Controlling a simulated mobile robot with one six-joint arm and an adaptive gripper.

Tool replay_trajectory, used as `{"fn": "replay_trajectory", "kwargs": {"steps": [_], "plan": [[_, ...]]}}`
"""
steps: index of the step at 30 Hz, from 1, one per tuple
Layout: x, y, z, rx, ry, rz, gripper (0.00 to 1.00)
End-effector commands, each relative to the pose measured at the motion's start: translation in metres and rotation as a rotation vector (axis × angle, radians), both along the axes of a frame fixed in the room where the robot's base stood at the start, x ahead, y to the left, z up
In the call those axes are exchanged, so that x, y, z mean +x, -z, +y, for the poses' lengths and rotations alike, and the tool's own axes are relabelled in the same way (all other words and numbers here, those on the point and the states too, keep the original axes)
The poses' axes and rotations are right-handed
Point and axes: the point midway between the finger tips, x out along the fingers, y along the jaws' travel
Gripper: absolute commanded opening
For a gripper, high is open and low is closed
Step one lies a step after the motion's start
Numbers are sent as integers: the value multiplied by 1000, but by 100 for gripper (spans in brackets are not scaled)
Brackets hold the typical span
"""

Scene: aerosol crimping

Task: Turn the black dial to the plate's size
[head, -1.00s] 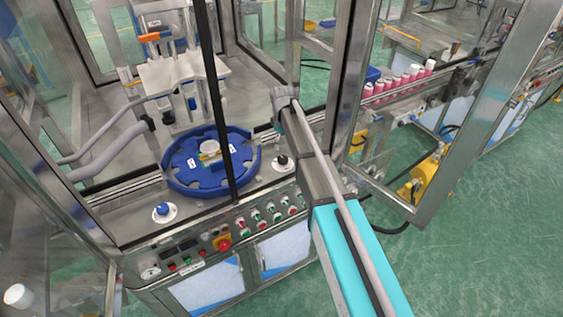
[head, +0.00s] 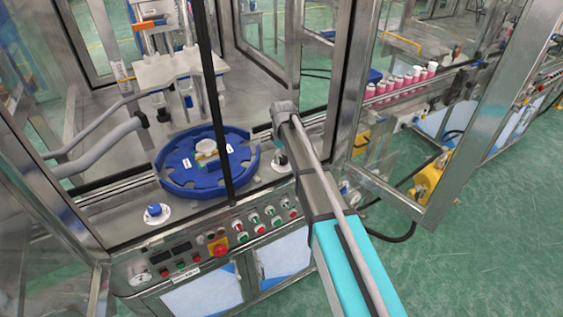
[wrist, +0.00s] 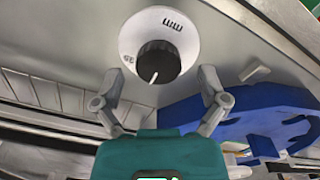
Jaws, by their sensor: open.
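The black dial (wrist: 160,62) sits on a round white scale (wrist: 185,38) with dark markings, too small to read surely. In the wrist view its white pointer line points down toward my gripper. The dial also shows in the head view (head: 281,160), right of the blue plate and partly behind my arm. My gripper (wrist: 160,80) is open, with one finger on each side of the dial and no visible contact. The blue notched plate (head: 180,181) lies on the machine deck and bears small white labels that I cannot read.
A blue knob (head: 154,210) on a white disc stands at the deck's front left. A red emergency button (head: 219,249) and several switches line the front panel. A dark upright post (head: 219,110) crosses in front of the blue plate. Metal door frames surround the opening.

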Motion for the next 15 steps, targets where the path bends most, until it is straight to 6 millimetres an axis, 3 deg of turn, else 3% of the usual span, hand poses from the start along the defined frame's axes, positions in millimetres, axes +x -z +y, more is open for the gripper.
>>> {"fn": "replay_trajectory", "kwargs": {"steps": [15], "plan": [[0,9,0,0,0,0,93]]}}
